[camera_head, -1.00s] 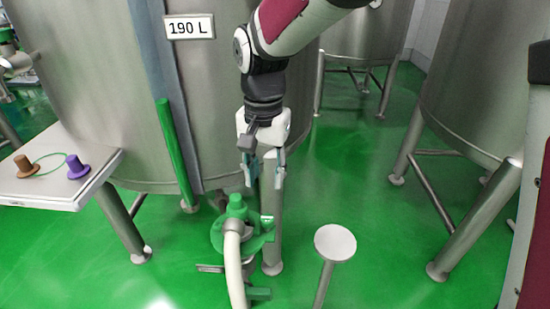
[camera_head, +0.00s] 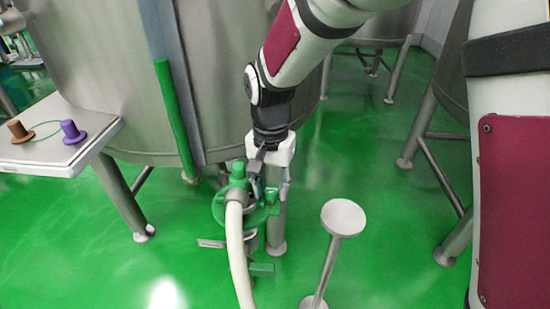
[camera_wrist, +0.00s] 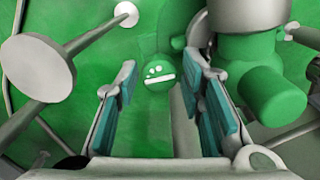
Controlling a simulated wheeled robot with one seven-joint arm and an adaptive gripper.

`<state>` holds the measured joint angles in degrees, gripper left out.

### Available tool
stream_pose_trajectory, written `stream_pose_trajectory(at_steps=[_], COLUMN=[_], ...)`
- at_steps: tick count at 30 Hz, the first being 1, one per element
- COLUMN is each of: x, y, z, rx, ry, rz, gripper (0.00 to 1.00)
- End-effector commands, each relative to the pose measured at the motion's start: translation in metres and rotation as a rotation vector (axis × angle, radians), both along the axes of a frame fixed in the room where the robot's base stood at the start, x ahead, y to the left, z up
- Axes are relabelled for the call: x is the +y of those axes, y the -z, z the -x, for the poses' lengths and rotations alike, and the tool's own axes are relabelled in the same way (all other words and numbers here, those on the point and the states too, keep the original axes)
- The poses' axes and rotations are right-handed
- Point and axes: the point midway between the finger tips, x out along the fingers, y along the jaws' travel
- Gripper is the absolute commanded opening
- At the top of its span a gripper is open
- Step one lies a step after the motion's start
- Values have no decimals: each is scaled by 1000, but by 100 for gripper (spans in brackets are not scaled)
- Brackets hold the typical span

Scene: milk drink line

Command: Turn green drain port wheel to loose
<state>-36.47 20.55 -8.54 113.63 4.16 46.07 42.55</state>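The green drain port wheel (camera_head: 218,212) is a flat green ring around the drain fitting under the tank; my gripper partly covers its right side. In the wrist view a round green piece with white marks (camera_wrist: 158,72) shows between my fingertips; it seems to be part of the wheel. Contact cannot be told.
A steel tank leg (camera_head: 276,220) stands right behind the wheel. A round-topped steel stand (camera_head: 343,217) is to the right. A side table (camera_head: 58,140) with a brown cap (camera_head: 19,131) and a purple cap (camera_head: 72,132) is at left. Green floor (camera_head: 375,180) is open at right.

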Motion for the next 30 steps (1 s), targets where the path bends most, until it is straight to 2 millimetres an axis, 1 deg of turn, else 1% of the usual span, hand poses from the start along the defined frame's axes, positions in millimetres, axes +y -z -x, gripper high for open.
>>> stream_pose_trajectory(at_steps=[3,4,5,6,8,9,16,20,26,30], x=[0,0,0,0,0,0,0,-1,-1,-2], y=[0,0,0,0,0,0,0,-1,-1,-2], z=[0,0,0,0,0,0,0,0,0,0], rx=[0,0,0,0,0,0,1,1,3,2], ry=[0,0,0,0,0,0,-11,-46,-160,-278], rz=[0,0,0,0,0,0,1,1,0,0], gripper=[36,33,27,18,4,0,0,0,0,0])
